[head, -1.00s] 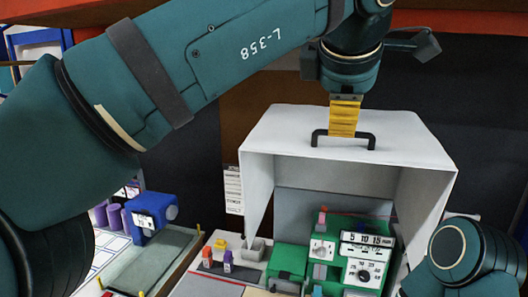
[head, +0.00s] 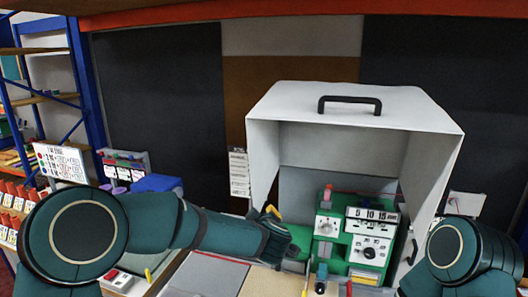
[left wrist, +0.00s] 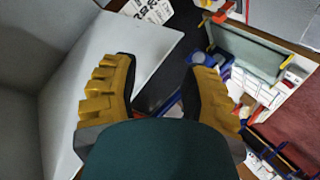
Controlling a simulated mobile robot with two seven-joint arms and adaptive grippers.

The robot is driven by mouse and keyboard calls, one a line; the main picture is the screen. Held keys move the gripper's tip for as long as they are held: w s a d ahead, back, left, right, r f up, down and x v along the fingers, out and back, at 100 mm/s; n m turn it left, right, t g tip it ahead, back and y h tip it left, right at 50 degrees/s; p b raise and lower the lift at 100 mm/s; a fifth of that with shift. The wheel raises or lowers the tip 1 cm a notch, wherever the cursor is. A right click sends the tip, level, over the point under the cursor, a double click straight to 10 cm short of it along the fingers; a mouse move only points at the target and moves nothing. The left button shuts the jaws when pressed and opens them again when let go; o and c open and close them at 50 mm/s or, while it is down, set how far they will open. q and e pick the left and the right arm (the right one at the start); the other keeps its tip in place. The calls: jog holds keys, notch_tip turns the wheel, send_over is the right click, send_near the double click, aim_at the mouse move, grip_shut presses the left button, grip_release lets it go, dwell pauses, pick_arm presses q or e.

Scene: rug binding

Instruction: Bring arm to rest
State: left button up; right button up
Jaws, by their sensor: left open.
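My left arm (head: 215,222) reaches low across the head view from the left, its wrist at the left front of the white hood (head: 360,108). A small yellow tip, apparently one finger of my left gripper (head: 272,212), shows there; the rest is hidden behind the wrist. In the left wrist view the two yellow fingers of my left gripper (left wrist: 160,88) stand wide apart with nothing between them. The hood's black handle (head: 350,103) is free of the gripper. My right arm (head: 460,250) shows at the lower right; its gripper is out of view.
A green machine (head: 352,235) with dials stands under the open-fronted hood. A pale panel (left wrist: 140,65) lies close beside the fingers in the left wrist view. A blue shelf rack (head: 75,90) stands at the left. Dark wall panels (head: 160,100) are behind.

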pick_arm(q)
jog(key=s+a+f+m+g+h+b, duration=0.15)
jog(key=s+f, duration=0.25)
jog(key=f, duration=0.5)
jog(key=s+a+f+m+g+h, duration=0.1)
jog(key=s+a+f+m+g, duration=0.2)
jog(key=f, duration=0.6)
jog(key=s+a+f+m+g+h+b, duration=0.1)
jog(key=s+a+f, duration=0.1)
jog(key=s+f, duration=0.5)
jog(key=s+a+f+m+g+h+b, duration=0.1)
jog(key=s+f+g, duration=0.1)
jog(key=s+f, duration=0.4)
jog(key=s+a+f+m+g+b, duration=0.1)
jog(key=s+f, duration=0.5)
jog(key=s, duration=0.6)
jog(key=a+g, duration=0.1)
jog(key=g, duration=0.1)
jog(key=shift+a+f+g+h, duration=0.2)
jog(key=shift+f+g+h, duration=0.15)
jog(key=shift+f, duration=0.05)
